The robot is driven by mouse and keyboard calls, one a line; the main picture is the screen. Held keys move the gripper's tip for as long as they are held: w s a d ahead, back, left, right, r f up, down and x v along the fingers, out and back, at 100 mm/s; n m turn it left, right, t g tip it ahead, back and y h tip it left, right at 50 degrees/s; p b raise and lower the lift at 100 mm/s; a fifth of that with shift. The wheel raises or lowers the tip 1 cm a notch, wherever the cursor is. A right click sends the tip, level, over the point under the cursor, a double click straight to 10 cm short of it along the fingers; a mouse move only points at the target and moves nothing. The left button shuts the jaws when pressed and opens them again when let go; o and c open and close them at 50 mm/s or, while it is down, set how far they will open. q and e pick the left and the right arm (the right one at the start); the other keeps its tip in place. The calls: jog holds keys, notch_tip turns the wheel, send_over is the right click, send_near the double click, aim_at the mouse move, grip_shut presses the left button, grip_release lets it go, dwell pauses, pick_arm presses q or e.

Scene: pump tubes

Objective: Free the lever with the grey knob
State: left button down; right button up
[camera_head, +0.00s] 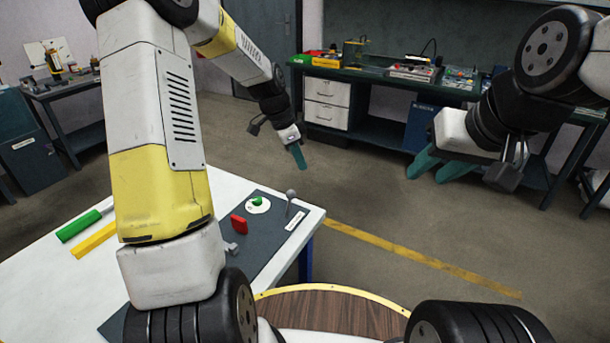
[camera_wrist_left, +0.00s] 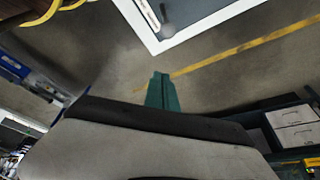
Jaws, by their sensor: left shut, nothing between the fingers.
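The lever with the grey knob (camera_head: 290,194) stands on a dark panel (camera_head: 262,245) near the right corner of the white table. The knob also shows at the top of the left wrist view (camera_wrist_left: 168,30). A red piece (camera_head: 238,223) stands upright on the panel, left of the lever, and a green piece (camera_head: 258,201) sits on a white disc. My left gripper (camera_head: 299,157) is shut and empty, beyond the table's far edge and apart from the lever. Its teal fingers show together in the wrist view (camera_wrist_left: 162,92). My right gripper (camera_head: 438,167) is open and empty, far right over the floor.
Green (camera_head: 78,226) and yellow (camera_head: 95,240) bars lie on the table's left part. A white label (camera_head: 296,221) lies by the lever. Workbenches stand at the back; floor between is clear.

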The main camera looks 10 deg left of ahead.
aim_at(289, 204)
pick_arm(q)
jog(key=x, duration=1)
jog(key=shift+d, duration=0.1)
jog(key=a, duration=0.1)
jog(key=s+a, duration=0.1)
jog(key=shift+a, duration=0.3)
jog(key=shift+s+a, duration=0.3)
jog(key=shift+a, duration=0.25)
